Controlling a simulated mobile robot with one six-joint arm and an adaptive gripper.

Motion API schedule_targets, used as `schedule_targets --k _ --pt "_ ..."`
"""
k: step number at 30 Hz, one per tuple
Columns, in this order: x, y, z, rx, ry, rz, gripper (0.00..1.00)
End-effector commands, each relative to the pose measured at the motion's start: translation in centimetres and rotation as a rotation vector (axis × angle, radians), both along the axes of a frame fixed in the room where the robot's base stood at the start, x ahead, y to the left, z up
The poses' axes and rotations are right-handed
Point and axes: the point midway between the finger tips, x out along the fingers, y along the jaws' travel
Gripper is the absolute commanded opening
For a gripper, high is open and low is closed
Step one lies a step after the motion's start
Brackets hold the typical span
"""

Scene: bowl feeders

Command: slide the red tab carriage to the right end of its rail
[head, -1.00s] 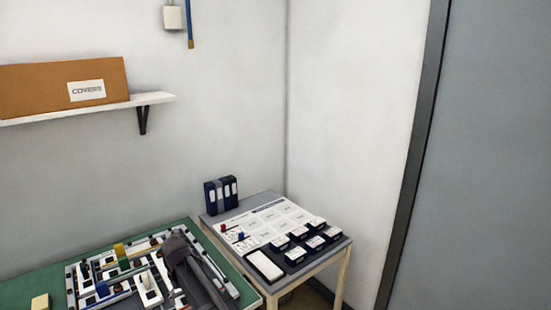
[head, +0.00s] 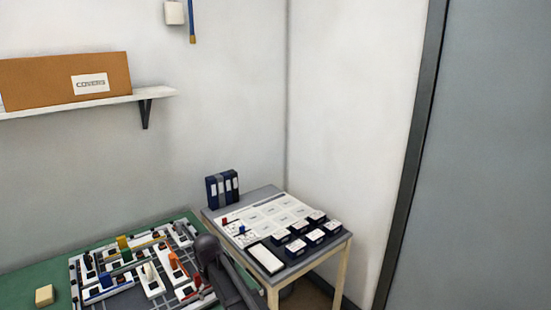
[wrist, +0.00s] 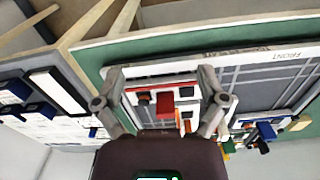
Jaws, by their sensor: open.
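The red tab (wrist: 165,102) shows in the wrist view on a white carriage, near the end of the panel of rails. My gripper (wrist: 160,72) is open, with one finger on each side of the red tab in that view. Neither finger visibly touches the tab, and I cannot tell the height of the fingers above it. In the head view a small red part (head: 197,280) shows beside my dark arm, on the right part of the rail panel (head: 75,293). My arm hides part of the panel there, and the fingertips are not clear in that view.
The panel lies on a green table (head: 30,262) with blue, yellow and orange tabs (head: 176,263) close together. A tan block (head: 44,295) lies at left. A grey side table (head: 225,212) at right holds dark boxes (head: 297,247), a white tray (head: 265,258) and binders (head: 222,188).

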Motion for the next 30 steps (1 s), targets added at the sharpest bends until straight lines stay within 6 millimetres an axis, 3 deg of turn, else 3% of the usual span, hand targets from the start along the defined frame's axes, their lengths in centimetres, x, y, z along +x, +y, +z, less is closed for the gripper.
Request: schedule_targets --k 14,24,30 --pt "-2.1 -16.8 -3.1 0.000 0.000 -0.222 0.91" --pt "-6.0 -27.6 -5.1 -0.001 0.001 -0.390 0.91" --pt "-8.9 -32.8 -6.2 -0.001 0.001 -0.483 0.91"
